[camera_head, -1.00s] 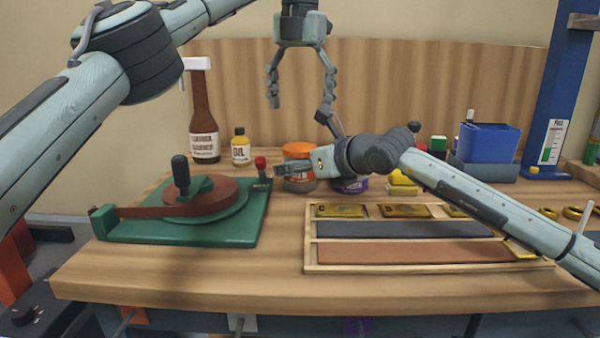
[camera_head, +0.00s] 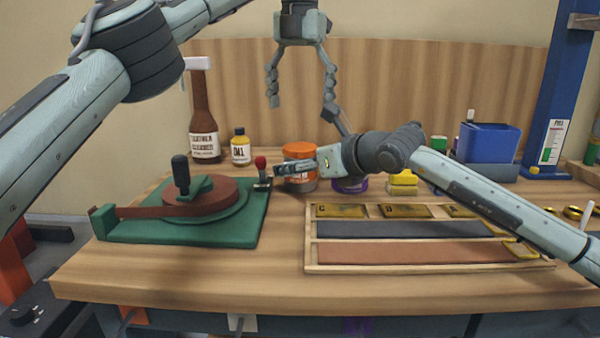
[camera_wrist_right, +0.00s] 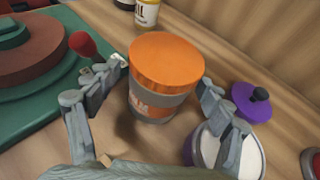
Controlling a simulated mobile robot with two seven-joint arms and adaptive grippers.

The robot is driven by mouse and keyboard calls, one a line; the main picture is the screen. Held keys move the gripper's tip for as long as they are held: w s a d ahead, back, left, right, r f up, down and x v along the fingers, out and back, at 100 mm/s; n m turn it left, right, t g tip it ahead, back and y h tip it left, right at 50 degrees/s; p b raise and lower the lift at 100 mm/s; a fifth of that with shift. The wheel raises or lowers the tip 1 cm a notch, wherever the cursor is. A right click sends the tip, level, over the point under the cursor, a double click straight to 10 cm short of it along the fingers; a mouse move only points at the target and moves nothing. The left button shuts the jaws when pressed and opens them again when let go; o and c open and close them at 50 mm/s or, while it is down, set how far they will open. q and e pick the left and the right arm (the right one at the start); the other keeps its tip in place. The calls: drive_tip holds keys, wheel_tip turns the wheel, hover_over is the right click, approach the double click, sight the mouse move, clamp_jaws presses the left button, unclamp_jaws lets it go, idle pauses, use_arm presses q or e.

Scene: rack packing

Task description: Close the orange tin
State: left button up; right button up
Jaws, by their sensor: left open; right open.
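The orange tin (camera_head: 300,150) stands upright at the back of the bench. In the right wrist view the orange tin (camera_wrist_right: 165,65) has a flat orange top and a grey label band; I cannot tell whether that top is a fully seated lid. My right gripper (camera_head: 293,171) is low in front of the tin. In its wrist view the right gripper (camera_wrist_right: 161,76) is open, one finger on each side of the tin, with no clear contact. My left gripper (camera_head: 301,106) hangs open and empty above and behind the tin.
A purple-banded tin (camera_wrist_right: 240,160) and a purple lid with a black knob (camera_wrist_right: 252,101) lie right of the tin. The green-based device (camera_head: 225,228) with a red-knobbed lever (camera_head: 261,164) is close on the left. An oil bottle (camera_head: 241,150) and a wooden tray (camera_head: 310,266) are nearby.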

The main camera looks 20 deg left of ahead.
drive_tip(key=v, duration=1)
drive_tip(key=shift+s+d, duration=0.15)
drive_tip(key=shift+s, duration=0.05)
